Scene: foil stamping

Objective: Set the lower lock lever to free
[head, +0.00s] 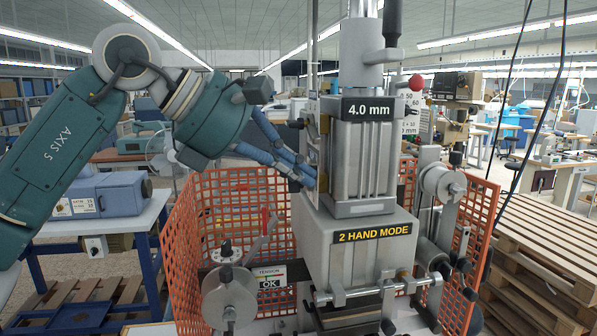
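The stamping press (360,160) stands in the centre, with a "4.0 mm" label above and a "2 HAND MODE" label below. My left gripper (308,177) reaches in from the left, and its blue fingers slant down to the left side of the press head. The fingertips come close together there; I cannot tell whether anything is between them. A small dark knob (297,123) sticks out higher on that side, beside a brass-coloured part (324,124). The lower lock lever is not clearly visible; the fingers cover the area below the knob. My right gripper is not in view.
An orange mesh guard (205,215) surrounds the press at left and right. A reel (230,297) and a red-tipped lever (265,220) stand at lower left. Wooden pallets (545,240) are stacked at right. A bench with a blue-grey machine (110,193) stands at left.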

